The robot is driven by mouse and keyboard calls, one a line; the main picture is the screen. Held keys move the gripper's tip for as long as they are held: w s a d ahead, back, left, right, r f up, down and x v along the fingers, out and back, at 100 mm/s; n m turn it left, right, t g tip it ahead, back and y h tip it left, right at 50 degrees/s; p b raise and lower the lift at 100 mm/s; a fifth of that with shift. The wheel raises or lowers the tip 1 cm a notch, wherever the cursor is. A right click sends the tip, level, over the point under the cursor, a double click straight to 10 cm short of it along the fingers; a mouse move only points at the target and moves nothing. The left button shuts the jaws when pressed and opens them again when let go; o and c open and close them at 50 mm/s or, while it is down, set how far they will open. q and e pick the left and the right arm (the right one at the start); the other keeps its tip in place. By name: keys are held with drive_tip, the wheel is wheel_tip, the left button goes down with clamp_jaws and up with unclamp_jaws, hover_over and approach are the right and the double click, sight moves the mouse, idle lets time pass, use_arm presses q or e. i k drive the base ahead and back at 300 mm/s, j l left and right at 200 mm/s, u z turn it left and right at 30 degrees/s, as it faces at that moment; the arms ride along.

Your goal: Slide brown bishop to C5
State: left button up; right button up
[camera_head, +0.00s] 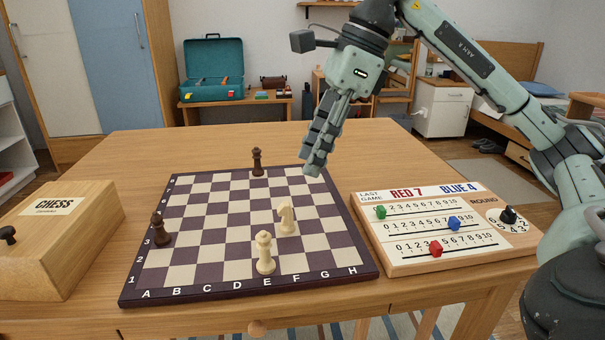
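The chessboard (190,296) lies on the table. A dark brown piece (160,231) stands upright at the left edge, around A3. Another dark brown piece (257,163) stands upright in the back row, around E8. I cannot tell surely which is the bishop. Square C5 (218,209) looks empty. A cream knight (286,218) stands right of the middle, and a tall cream piece (264,254) near the front, around E1. My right gripper (315,168) points down by the board's back right corner, right of the back brown piece. Its fingers look side-on; their opening is unclear. My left gripper is out of view.
A wooden scoreboard (465,248) with coloured pegs and a dial lies close right of the board. A wooden chess box (55,245) stands at the left. The table (130,150) behind the board is clear. The board's left middle squares are free.

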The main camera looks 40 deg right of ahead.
sight(161, 238)
drive_tip(key=k, duration=1.5)
